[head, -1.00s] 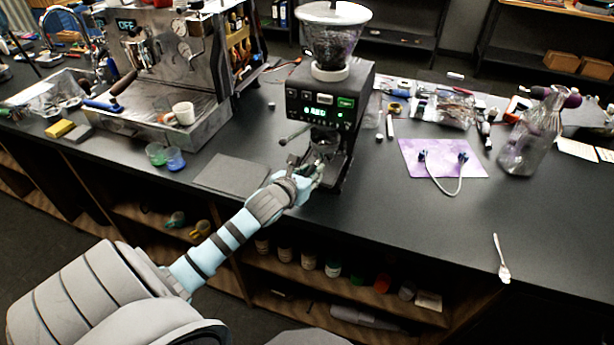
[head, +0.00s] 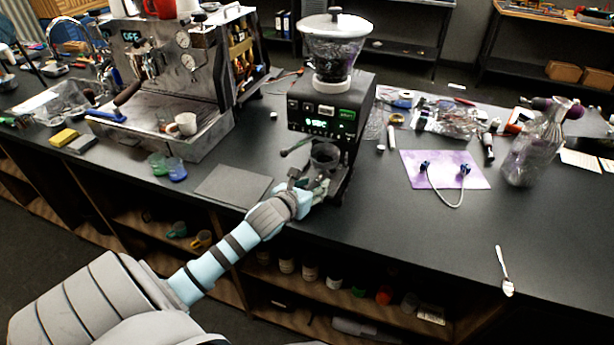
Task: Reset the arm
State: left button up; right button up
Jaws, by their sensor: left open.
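My left arm comes in from the lower left of the head view. My left gripper (head: 318,186) is at the front of the black coffee grinder (head: 335,110), just below its portafilter area. Its jaws are open, but the fingers are small and partly blend with the grinder's base. A dark portafilter-like cup (head: 325,156) with a handle to the left sits in the grinder just above the gripper. I cannot tell whether the fingers touch it. My right gripper is not in view.
An espresso machine (head: 180,68) with a white cup (head: 184,124) on its tray stands to the left. A grey mat (head: 232,186) lies beside my gripper. The front right counter is mostly clear.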

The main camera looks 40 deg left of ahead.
pick_arm(q)
jog(key=v, duration=1.1)
jog(key=shift+s+r, duration=0.2)
jog(key=shift+d, duration=0.1)
